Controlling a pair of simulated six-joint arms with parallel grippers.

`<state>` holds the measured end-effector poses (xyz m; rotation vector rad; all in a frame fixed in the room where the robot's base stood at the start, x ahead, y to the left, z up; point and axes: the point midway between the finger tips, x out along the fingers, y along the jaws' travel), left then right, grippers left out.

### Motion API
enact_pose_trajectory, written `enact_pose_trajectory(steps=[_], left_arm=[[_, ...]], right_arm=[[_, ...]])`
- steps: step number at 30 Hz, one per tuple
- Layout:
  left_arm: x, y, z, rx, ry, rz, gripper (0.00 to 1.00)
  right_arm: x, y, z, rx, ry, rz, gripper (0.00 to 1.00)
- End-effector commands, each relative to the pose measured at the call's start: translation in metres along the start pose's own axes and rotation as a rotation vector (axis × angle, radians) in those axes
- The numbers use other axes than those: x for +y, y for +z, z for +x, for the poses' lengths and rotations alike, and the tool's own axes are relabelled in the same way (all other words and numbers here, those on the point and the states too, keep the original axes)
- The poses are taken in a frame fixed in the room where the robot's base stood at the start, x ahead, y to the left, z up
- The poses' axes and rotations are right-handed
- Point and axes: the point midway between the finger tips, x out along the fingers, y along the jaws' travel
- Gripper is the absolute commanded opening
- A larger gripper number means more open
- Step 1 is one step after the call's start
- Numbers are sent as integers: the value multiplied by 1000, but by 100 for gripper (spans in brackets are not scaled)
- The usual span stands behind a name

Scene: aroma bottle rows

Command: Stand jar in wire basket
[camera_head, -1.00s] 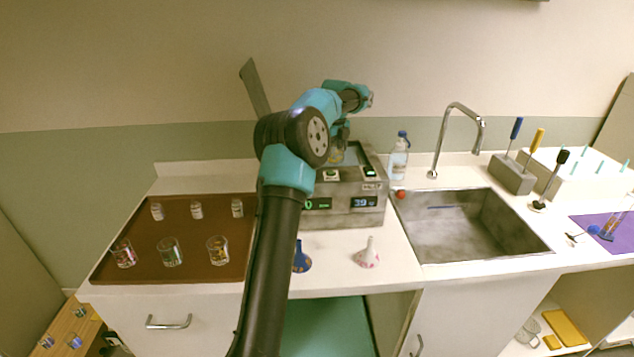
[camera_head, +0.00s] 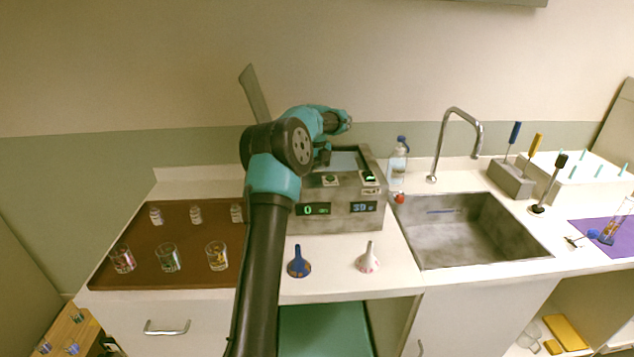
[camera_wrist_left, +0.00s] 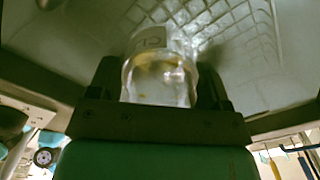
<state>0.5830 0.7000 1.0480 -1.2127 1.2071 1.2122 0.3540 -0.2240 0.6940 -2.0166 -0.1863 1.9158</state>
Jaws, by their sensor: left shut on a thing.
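My left gripper (camera_wrist_left: 157,90) is shut on a clear glass jar (camera_wrist_left: 160,75) with a pale label, seen between its fingers in the left wrist view. A wire basket (camera_wrist_left: 205,22) with a grid of mesh shows beyond the jar in that view. I cannot tell whether the jar touches it. In the head view my left gripper is mostly hidden behind my own arm, over the left part of the grey bath unit (camera_head: 345,218) with its open top and lit displays. The jar and basket cannot be made out there. My right gripper is not in view.
A brown tray (camera_head: 200,283) with several small jars and glasses lies left. A bottle (camera_head: 398,164) and a sink (camera_head: 460,232) are to the right. A raised lid (camera_head: 255,92) stands behind.

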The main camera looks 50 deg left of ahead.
Motion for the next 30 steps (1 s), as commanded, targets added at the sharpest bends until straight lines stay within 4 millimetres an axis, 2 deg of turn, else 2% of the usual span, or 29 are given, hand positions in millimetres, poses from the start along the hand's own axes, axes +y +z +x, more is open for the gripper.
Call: enact_pose_trajectory(steps=[3, 14, 23, 30], left_arm=[[0, 0, 11, 0, 0, 0, 46], [0, 0, 15, 0, 1, 0, 46], [0, 0, 48, 0, 1, 1, 46], [0, 0, 50, -1, 0, 0, 46]], right_arm=[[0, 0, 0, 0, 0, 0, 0], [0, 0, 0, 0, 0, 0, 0], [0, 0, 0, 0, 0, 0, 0], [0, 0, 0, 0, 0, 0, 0]])
